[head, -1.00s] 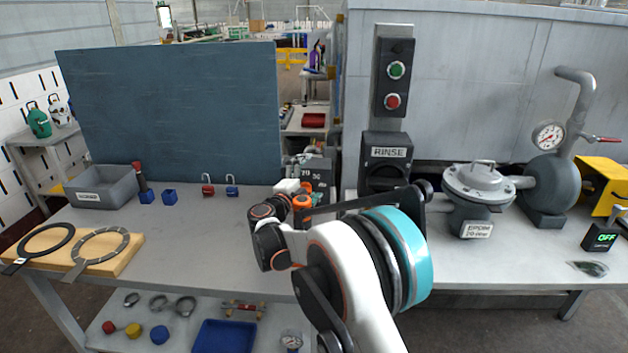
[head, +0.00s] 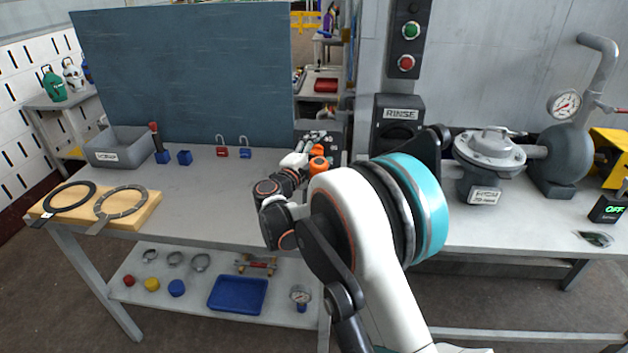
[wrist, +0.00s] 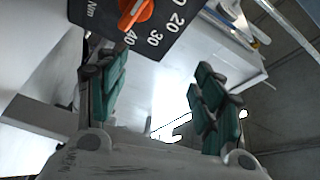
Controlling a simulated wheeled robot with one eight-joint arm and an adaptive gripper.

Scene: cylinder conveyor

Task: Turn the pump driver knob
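The orange pump driver knob (wrist: 135,10) shows at the top edge of the wrist view, partly cut off. It sits on a dark dial face (wrist: 165,28) marked 20, 30, 40 and Nm. My gripper (wrist: 160,65) is open, with its two teal fingers spread apart and nothing between them. The knob is beyond the fingertips, towards the left finger, and apart from them. In the head view a dark box (head: 335,140) stands behind the end of my arm, with orange parts in front of it. My arm hides much of this area, and the fingers are hard to make out there.
The RINSE switch box (head: 398,118) stands right of the dark box, below green and red buttons. A grey pump (head: 490,150) with pipe and gauge (head: 565,103) is further right. Padlocks, a grey bin (head: 118,147) and a wooden board (head: 150,208) lie left. The bench's middle-left is clear.

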